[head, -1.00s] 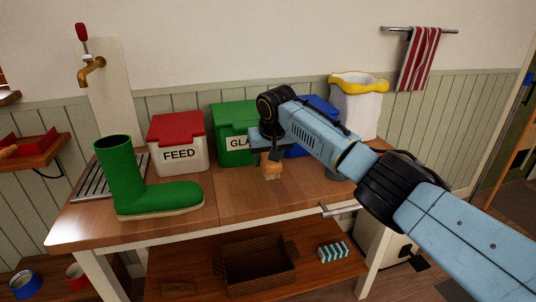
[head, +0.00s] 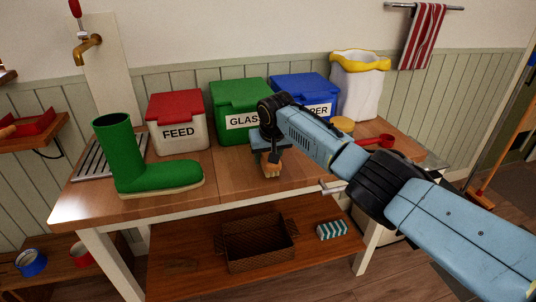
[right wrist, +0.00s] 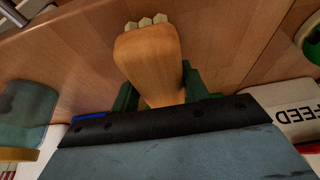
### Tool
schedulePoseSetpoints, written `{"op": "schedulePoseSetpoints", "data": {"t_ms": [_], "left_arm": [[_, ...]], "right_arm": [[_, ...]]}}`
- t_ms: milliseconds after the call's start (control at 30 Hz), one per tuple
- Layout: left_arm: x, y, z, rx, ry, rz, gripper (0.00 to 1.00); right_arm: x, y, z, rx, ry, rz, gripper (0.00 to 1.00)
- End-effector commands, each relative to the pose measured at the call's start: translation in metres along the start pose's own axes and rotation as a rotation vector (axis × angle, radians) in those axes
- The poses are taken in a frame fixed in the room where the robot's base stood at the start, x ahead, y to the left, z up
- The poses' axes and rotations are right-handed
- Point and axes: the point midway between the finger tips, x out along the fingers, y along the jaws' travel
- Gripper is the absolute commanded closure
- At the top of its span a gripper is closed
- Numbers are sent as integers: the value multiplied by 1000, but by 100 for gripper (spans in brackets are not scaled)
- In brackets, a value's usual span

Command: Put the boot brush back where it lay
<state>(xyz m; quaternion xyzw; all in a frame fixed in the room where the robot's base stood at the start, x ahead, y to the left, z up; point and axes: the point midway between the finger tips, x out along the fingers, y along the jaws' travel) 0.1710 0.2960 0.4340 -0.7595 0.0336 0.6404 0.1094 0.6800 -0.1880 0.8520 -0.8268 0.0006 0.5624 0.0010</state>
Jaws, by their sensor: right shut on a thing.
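The boot brush (head: 271,170) has a wooden body with pale bristles. My right gripper (head: 270,157) is shut on it and holds it over the middle of the wooden bench top (head: 232,181), in front of the green bin. In the right wrist view the brush's wooden body (right wrist: 148,58) sits between the dark green fingers (right wrist: 156,92), with its bristle tufts at the far end. I cannot tell whether the brush touches the bench. The green boot (head: 150,172) stands upright to the left of the brush. My left gripper is not in view.
The FEED bin (head: 180,143), green GLASS bin (head: 238,100) and blue PAPER bin (head: 300,86) line the back. A red scoop (head: 385,141) lies at right. A drain tray (head: 92,160) is behind the boot. A basket (head: 258,258) and striped box (head: 332,229) are below.

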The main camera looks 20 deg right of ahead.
Motion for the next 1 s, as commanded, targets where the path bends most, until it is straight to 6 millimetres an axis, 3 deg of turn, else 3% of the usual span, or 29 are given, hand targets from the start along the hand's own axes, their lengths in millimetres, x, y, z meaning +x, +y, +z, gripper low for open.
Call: {"op": "schedulePoseSetpoints", "data": {"t_ms": [867,900,1000], "left_arm": [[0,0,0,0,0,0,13],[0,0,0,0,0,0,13],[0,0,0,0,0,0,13]], "right_arm": [[12,0,5,1,0,0,76],[13,0,5,1,0,0,54],[12,0,5,0,0,0,40]]}}
